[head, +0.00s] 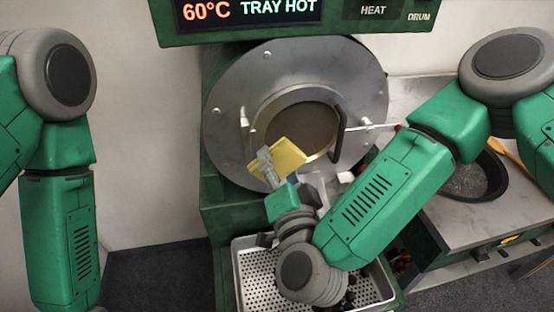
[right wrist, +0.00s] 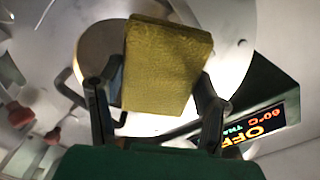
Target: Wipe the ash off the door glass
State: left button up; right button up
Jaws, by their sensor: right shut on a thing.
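The round door glass (head: 312,115) is brownish and dull, set in a grey metal drum front, with a dark handle (head: 340,132) on its right side. My right gripper (head: 272,168) is shut on a yellow sponge-like pad (head: 288,156). The pad is at the lower left of the glass and covers part of its rim; I cannot tell if it touches. In the right wrist view the pad (right wrist: 167,65) sits tilted between both fingers of the gripper (right wrist: 163,92). My left arm hangs at the left, its gripper out of the picture.
A perforated metal tray (head: 242,290) with dark pieces lies below the drum. A display (head: 250,12) above reads 60°C and TRAY HOT. A steel counter (head: 450,225) with a dark round pan (head: 480,180) stands right. The wall side at left is clear.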

jog(key=shift+s+d, duration=0.15)
jog(key=shift+s, duration=0.6)
jog(key=shift+s+d, duration=0.15)
jog(key=shift+s, duration=0.6)
jog(key=shift+w+f, duration=0.1)
